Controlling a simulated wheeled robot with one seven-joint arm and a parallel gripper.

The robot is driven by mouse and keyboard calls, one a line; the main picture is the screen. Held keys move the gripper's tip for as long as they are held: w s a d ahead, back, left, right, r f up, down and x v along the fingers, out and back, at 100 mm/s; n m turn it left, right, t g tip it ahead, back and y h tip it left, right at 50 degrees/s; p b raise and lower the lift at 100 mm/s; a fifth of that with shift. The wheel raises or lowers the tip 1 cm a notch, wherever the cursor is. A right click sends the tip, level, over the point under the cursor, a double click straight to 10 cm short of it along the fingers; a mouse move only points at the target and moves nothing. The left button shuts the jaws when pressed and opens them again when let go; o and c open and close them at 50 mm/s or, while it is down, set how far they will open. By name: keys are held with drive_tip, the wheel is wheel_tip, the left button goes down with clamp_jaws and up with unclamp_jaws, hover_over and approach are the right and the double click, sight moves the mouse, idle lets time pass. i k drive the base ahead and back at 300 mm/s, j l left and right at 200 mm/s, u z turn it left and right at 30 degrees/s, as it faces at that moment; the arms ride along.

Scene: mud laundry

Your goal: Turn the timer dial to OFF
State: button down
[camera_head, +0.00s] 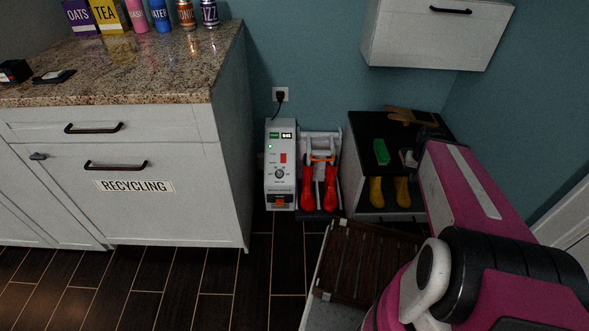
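A slim white machine (280,150) stands on the floor against the teal wall, right of the cabinet. The timer dial (279,174) is a small round dark knob on its front panel, with marks around it too small to read. Above it are a red switch (283,158) and small lit displays (281,135). My pink arm reaches in from the lower right. Dark and pale parts show at its far end, over the black bench and well right of the dial. My gripper's fingers cannot be made out there. Nothing touches the dial.
Red boots (331,188) on a rack stand right beside the machine. A black-topped bench (372,128) holds a green brush-like item (381,151), with yellow boots (376,191) below. A brown slatted surface (365,262) lies in front. The granite-topped cabinet (225,170) borders the left. Dark floor before the machine is clear.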

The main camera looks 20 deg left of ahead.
sight(279, 174)
drive_tip(key=u, duration=1.35)
